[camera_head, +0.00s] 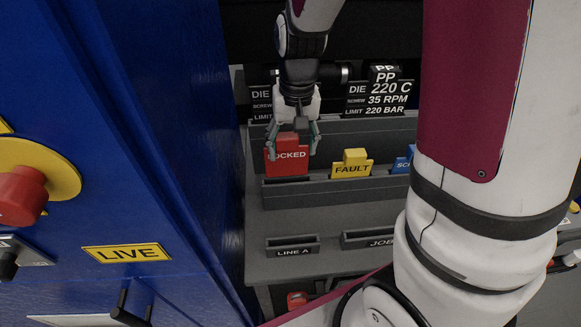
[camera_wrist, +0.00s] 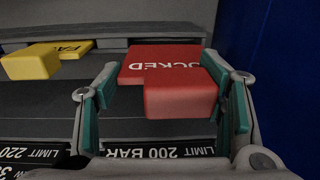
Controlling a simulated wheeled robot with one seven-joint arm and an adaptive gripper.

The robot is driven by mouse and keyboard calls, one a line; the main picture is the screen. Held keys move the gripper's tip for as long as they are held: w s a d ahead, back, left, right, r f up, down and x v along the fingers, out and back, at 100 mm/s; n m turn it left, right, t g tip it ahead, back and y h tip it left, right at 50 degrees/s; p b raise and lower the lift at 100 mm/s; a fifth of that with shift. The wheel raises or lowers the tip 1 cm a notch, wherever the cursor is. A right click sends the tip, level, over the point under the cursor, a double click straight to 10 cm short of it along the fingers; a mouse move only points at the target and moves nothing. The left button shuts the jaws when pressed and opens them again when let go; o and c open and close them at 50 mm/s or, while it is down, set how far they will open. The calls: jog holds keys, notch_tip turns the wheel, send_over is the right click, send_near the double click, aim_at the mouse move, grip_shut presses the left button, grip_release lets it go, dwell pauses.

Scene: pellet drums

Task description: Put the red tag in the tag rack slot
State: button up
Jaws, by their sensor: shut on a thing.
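The red tag (camera_head: 287,165), lettered "LOCKED" with its first letter hidden in the head view, stands upright at the left end of a grey rack (camera_head: 330,189). Its lower edge meets the rack's front lip; I cannot tell whether it is lifted. My gripper (camera_head: 293,143) comes down from above, with its fingers on either side of the tag's raised tab. In the wrist view the red tag (camera_wrist: 180,95) lies between my two fingertips. A small grey slot holder labelled "LINE A" (camera_head: 292,251) sits lower and nearer on the grey bench, and looks empty.
A yellow "FAULT" tag (camera_head: 351,166) and a partly hidden blue tag (camera_head: 403,163) stand to the right in the rack. A holder marked "JOB" (camera_head: 372,240) sits right of LINE A. A blue cabinet (camera_head: 190,130) rises close on the left. Black sign boards (camera_head: 378,98) stand behind.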

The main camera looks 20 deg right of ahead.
aim_at(295, 135)
jog(key=shift+f, duration=3.15)
jog(key=shift+f, duration=0.15)
jog(key=o, duration=1.6)
jog(key=shift+c, duration=0.2)
jog(key=r, duration=1.2)
jog(key=shift+s+d+r, duration=0.1)
jog(key=shift+d+r, duration=0.05)
jog(key=shift+d, duration=0.15)
jog(key=s+a+r+n+t, duration=0.1)
jog(key=s+r+n+t, duration=0.2)
jog(key=s+r, duration=1)
jog(key=shift+s+a+n+t+h, duration=0.3)
jog(key=shift+s+a+t, duration=0.1)
jog(key=shift+s+t, duration=0.8)
